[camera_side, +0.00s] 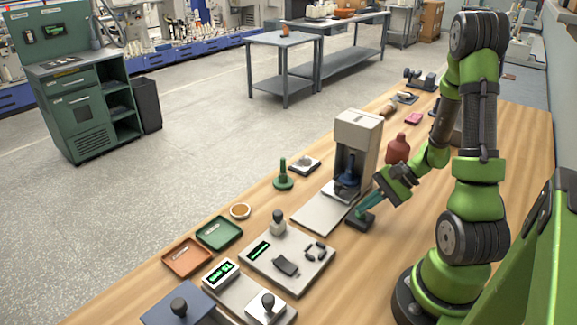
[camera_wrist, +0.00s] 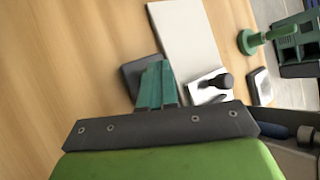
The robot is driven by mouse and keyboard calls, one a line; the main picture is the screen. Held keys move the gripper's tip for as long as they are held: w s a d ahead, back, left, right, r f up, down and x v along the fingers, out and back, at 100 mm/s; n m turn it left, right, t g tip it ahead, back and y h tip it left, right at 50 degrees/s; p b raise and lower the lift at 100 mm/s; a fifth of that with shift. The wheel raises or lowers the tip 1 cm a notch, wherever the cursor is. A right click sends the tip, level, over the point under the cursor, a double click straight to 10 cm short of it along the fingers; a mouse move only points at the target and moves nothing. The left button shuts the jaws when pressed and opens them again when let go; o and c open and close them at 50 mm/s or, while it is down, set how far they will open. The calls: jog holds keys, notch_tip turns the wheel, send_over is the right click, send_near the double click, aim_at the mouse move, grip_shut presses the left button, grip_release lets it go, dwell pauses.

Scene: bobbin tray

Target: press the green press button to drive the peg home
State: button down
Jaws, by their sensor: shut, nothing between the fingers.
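My gripper (camera_side: 364,211) is shut and empty, with its teal fingers angled down over a small dark box (camera_side: 358,222) on the table. The box also shows in the wrist view (camera_wrist: 133,78), partly behind the fingers (camera_wrist: 156,72). The green button cannot be told apart from the teal fingertips; they cover the box's top, and I cannot tell if they touch it. The grey press (camera_side: 359,133) stands just behind, with a dark blue piece (camera_side: 347,181) under its head. Whether this is the peg, and how deep it sits, is unclear.
The press's pale base plate (camera_side: 322,209) lies left of the box. A green stand (camera_side: 283,178), a red bottle (camera_side: 397,149), an orange tray (camera_side: 187,258) and a green tray (camera_side: 219,233) stand around. Bare wood lies in front of the box.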

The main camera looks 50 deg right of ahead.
aim_at(365, 213)
dwell(0.5)
jog(key=shift+r, duration=0.75)
jog(key=shift+r, duration=0.1)
jog(key=shift+r, duration=2.4)
